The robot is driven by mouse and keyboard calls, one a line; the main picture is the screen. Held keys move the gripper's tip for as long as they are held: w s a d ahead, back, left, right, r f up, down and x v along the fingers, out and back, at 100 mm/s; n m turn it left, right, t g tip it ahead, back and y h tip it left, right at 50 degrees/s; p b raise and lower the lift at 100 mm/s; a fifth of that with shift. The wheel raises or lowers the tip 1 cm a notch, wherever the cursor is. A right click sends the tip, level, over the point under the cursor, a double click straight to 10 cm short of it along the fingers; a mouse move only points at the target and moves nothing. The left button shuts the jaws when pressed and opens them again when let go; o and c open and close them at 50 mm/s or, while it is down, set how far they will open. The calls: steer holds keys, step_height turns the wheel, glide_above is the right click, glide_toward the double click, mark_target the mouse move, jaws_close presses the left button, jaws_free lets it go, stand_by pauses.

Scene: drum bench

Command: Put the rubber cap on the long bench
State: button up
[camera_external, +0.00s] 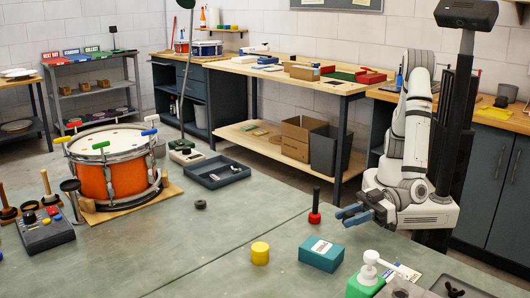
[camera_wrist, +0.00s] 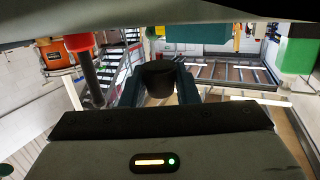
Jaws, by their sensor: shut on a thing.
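My gripper (camera_external: 352,214) is at the right, above the grey-green work surface in the external view. In the wrist view its two blue-grey fingers (camera_wrist: 160,84) are shut on a dark, round, cup-like piece that looks like the rubber cap (camera_wrist: 158,78). I cannot make the cap out in the external view. The long bench (camera_external: 300,70) appears to be the wood-topped one along the back wall, with a lower shelf. It is well behind my gripper.
A red-based black post (camera_external: 314,207), a teal box (camera_external: 321,254) and a yellow cylinder (camera_external: 260,253) stand near my gripper. An orange drum (camera_external: 110,178) is at left. A dark tray (camera_external: 214,172) lies further back. The long bench's top holds boxes and trays, with bare wood between.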

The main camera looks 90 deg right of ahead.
mark_target(348, 236)
steer(key=shift+f, duration=1.75)
steer(key=shift+f, duration=0.1)
steer(key=shift+f, duration=0.15)
steer(key=o, duration=1)
steer(key=shift+o, duration=0.3)
steer(key=v, duration=0.7)
steer(key=shift+s, duration=0.45)
